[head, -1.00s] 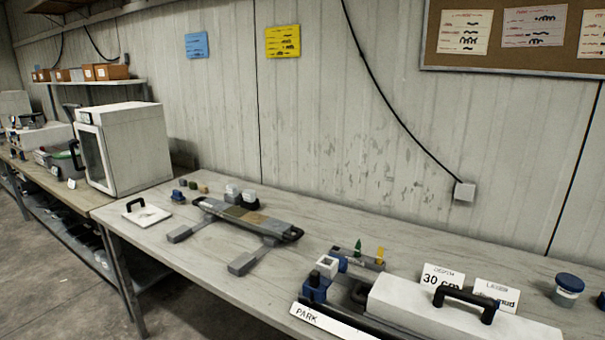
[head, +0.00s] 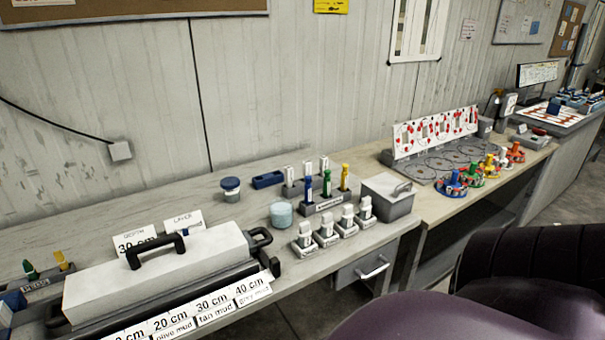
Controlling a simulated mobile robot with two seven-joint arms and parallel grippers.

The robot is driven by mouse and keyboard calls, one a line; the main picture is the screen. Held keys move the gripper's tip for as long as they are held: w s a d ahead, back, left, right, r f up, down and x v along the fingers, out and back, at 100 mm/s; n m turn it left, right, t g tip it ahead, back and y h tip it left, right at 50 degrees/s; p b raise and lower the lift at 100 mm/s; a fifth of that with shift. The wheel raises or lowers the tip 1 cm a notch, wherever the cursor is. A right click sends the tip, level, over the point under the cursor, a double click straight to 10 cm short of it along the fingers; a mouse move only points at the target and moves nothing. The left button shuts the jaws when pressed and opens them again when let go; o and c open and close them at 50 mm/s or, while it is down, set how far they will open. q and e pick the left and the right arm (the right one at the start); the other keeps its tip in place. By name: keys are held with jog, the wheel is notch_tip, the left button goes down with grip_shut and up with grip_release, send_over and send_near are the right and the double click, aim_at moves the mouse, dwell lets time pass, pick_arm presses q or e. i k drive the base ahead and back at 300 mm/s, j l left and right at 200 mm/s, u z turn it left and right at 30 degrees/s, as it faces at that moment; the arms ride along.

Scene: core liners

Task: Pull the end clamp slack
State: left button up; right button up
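A long white cover (head: 160,270) with a black handle (head: 157,248) lies over a dark tray on the bench. At its right end are a black loop (head: 260,238) and a small black block (head: 268,264). A blue block (head: 12,303) shows at the left edge, cut off by the frame. I cannot tell which of these parts is the end clamp, or whether it is tight. Neither of my grippers is in view.
Depth labels (head: 210,310) line the bench's front edge. A pen rack (head: 330,203), several white-topped blocks (head: 326,235), jars (head: 281,214) and a grey box (head: 388,197) stand to the right. A dark purple rounded shape (head: 420,305) fills the lower right; I cannot tell what it is.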

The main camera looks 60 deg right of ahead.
aim_at(274, 263)
jog(key=z, duration=1.5)
